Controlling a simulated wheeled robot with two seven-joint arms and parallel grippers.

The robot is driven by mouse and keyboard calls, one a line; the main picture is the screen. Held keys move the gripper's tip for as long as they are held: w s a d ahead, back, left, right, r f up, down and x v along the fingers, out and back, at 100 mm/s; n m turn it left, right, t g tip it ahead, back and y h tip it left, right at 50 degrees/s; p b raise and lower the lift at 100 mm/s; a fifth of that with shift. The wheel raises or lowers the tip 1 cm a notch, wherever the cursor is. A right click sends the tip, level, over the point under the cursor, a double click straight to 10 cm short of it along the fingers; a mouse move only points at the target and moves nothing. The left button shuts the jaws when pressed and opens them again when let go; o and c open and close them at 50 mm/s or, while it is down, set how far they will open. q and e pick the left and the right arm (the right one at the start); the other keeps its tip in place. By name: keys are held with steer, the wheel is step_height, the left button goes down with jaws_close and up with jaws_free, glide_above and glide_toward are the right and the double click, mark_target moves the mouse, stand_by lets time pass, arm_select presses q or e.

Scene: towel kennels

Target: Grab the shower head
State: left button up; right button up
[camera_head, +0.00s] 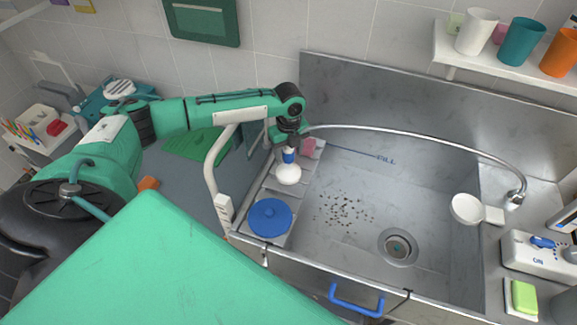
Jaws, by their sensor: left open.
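The shower head (289,174) is white and rounded with a blue collar. It is at the left side of the steel sink, on or just above the ledge; I cannot tell which. A curved metal hose (420,135) runs from the right of the sink towards it. My left gripper (288,146) is open and points down directly above the shower head, at its blue collar. The fingertips are small and partly hidden, so contact is unclear. My right gripper is out of view.
The sink (345,245) has dark specks and a drain (398,247). A blue round lid (269,217) lies on the left ledge. A white rail (213,165) stands left of it. A white scoop (467,208) is at the right edge. Cups (520,42) stand on a shelf.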

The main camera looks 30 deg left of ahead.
arm_select(q)
steer(key=shift+f, duration=1.2)
jaws_close()
steer(key=shift+r, duration=0.1)
